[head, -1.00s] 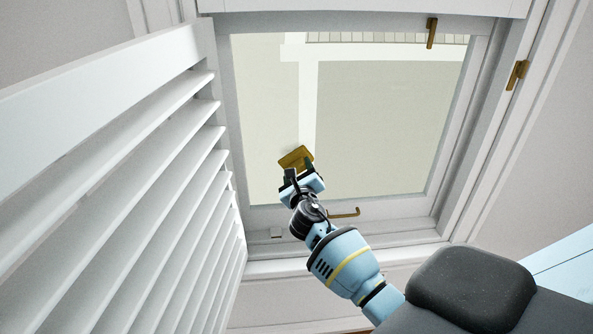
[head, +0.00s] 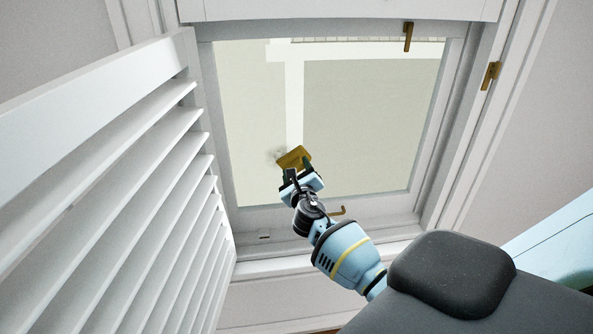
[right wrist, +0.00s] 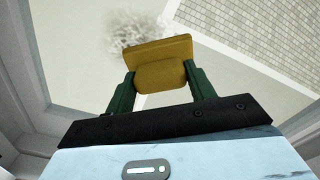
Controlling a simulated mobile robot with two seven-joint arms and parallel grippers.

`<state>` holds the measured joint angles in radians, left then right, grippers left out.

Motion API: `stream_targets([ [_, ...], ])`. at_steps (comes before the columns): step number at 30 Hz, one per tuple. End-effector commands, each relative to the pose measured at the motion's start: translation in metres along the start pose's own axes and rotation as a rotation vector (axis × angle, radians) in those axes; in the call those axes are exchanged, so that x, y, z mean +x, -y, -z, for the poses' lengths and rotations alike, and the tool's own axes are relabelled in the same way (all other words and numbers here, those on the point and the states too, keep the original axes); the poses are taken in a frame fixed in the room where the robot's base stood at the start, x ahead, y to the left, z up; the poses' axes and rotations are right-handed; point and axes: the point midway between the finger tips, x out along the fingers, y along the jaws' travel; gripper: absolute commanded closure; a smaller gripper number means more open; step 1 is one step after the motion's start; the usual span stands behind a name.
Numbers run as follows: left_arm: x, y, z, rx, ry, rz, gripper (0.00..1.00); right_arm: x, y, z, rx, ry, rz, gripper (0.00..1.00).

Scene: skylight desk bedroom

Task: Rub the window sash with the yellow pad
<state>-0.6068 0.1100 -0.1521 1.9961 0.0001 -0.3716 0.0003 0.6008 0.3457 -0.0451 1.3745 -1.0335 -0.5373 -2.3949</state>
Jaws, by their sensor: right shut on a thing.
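The yellow pad (head: 294,158) is held by my right gripper (head: 298,172) in front of the lower part of the window glass, left of its middle. In the right wrist view the pad (right wrist: 158,64) sits between the two green fingers of the right gripper (right wrist: 161,82), which are shut on it. A greyish smudge (head: 275,155) shows by the pad's left edge, and it also appears beyond the pad in the right wrist view (right wrist: 140,30). I cannot tell whether the pad touches the glass. The window sash (head: 330,211) frames the pane. My left gripper is not in view.
A white louvred shutter (head: 150,150) stands open along the left.

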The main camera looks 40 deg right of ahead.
Motion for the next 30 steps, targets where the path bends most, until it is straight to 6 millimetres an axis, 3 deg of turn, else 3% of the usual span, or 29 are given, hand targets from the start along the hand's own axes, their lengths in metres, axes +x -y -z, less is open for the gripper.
stream_targets([
  [20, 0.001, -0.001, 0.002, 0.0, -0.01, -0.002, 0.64, 0.003, -0.033, -0.022, 0.002, 0.001, -0.003, 0.64],
  [30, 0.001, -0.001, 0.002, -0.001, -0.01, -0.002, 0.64, 0.003, -0.037, -0.026, 0.003, 0.003, -0.003, 0.64],
])
